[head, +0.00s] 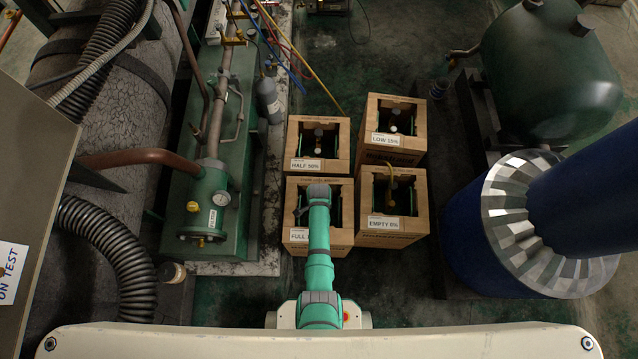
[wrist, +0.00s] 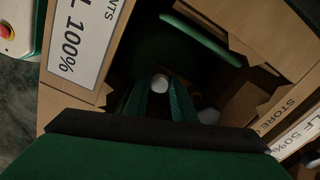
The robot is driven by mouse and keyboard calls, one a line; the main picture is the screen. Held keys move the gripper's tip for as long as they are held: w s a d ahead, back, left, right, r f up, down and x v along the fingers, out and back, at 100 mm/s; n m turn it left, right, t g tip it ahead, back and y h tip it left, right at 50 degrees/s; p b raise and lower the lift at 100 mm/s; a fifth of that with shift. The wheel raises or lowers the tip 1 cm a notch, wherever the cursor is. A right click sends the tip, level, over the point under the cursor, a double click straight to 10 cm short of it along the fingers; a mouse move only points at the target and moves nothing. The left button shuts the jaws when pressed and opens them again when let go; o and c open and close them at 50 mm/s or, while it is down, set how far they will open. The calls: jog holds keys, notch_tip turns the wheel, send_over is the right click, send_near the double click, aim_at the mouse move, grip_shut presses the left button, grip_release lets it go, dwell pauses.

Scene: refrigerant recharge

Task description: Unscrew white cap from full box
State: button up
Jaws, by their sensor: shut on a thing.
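The full box (head: 342,236) is an open brown carton at the front left of the group of boxes, with a label reading FULL. Its label (wrist: 82,40) reads "L 100%" in the wrist view. My arm reaches over this box in the head view and hides much of its opening. The white cap (wrist: 160,82) shows inside the dark box opening, between the green fingers of my gripper (wrist: 159,96). The gripper is shut on the cap. The cylinder and valve below the cap are too dark to make out.
The HALF 50% box (head: 341,134) stands just behind, the LOW box (head: 418,139) behind right, and the EMPTY 0% box (head: 420,222) close on the right. Green pipework (head: 207,215) stands left, a dark blue column (head: 465,235) right.

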jog(key=shift+w+n, duration=0.1)
jog(key=shift+n, duration=1.7)
jog(key=shift+n, duration=0.3)
jog(key=n, duration=0.3)
jog(key=shift+n, duration=1)
jog(key=shift+r, duration=2.5)
